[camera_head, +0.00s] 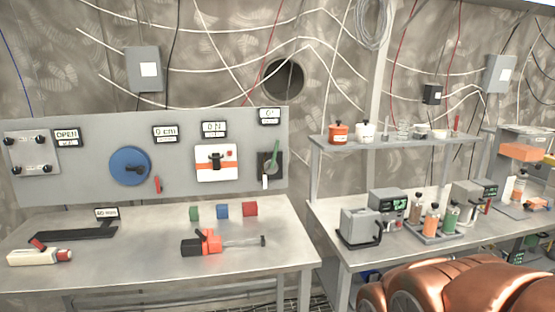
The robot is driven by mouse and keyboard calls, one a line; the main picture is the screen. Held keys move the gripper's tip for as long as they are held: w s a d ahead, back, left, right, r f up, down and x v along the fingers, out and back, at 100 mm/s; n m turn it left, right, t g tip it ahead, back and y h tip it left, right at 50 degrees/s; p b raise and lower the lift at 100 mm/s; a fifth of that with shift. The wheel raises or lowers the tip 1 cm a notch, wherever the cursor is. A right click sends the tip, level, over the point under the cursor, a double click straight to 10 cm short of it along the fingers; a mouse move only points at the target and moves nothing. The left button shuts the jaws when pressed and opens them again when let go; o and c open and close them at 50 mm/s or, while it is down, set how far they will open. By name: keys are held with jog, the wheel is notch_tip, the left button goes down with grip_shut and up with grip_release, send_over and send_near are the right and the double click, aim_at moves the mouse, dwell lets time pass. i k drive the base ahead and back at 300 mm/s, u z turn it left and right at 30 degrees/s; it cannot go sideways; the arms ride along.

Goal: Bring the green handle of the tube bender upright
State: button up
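The tube bender (266,164) is mounted at the right end of the grey upright panel, under a small label that seems to read 0 with a degree sign. It has a dark square plate and a white piece at its lower edge. Its green handle (275,153) points mostly up, with its top leaning a little to the right. My gripper is not in view, so nothing is seen touching the handle.
The panel (95,180) also carries a blue disc (130,166) and a white box with a black knob (216,162). The left table (150,264) holds coloured cubes, an orange-black tool (206,242) and a white-red tool (40,256). The right table bears instruments and bottles.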

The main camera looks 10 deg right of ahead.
aim_at(276, 148)
jog(key=z, duration=0.25)
jog(key=i, duration=1.4)
jog(key=u, duration=0.25)
